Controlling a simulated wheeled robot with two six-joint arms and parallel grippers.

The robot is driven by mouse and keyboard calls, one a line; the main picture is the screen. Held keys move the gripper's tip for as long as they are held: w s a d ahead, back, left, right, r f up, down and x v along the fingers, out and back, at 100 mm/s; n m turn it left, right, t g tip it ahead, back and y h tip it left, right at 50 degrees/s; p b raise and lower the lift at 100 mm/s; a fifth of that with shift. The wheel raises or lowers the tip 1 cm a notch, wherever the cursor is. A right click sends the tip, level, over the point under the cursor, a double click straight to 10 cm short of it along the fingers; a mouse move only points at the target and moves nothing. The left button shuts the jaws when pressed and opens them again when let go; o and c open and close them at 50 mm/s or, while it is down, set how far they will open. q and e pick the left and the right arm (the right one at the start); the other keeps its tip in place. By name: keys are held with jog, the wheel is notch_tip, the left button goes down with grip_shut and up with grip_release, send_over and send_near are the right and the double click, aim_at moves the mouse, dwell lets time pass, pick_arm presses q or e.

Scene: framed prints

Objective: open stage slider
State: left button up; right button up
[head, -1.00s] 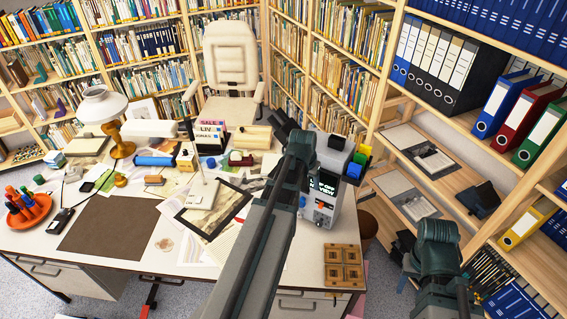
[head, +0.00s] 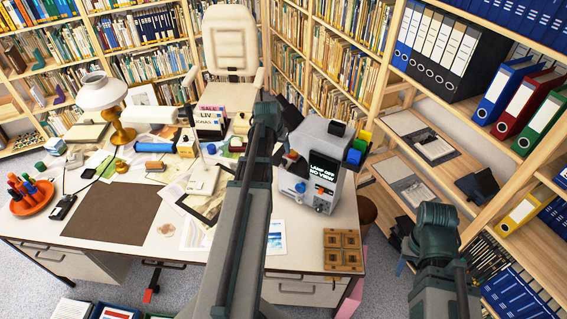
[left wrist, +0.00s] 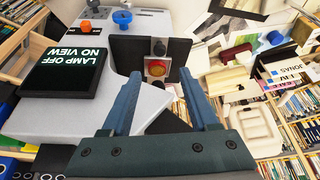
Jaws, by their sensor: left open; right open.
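The grey microscope-like device (head: 318,160) stands on the desk's right part, its screen (head: 322,168) reading "LAMP OFF NO VIEW". In the left wrist view its black stage plate (left wrist: 128,52) carries a small knob (left wrist: 159,47) and a red-orange round piece (left wrist: 156,68). I cannot tell which piece is the slider. My left gripper (left wrist: 160,88) is open and empty, its blue fingers pointing at the plate from either side of the round piece; contact cannot be told. In the head view my left arm hides the device's left side.
A wooden block with square recesses (head: 343,250) lies at the desk's front right corner. A thin stand (head: 203,180) and papers lie left of my arm. Shelves with binders (head: 500,97) rise on the right.

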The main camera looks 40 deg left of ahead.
aim_at(284, 161)
pick_arm(q)
jog(key=b+x, duration=0.9)
jog(key=x, duration=0.2)
jog(key=shift+c, duration=0.2)
grip_shut()
dwell(1.0)
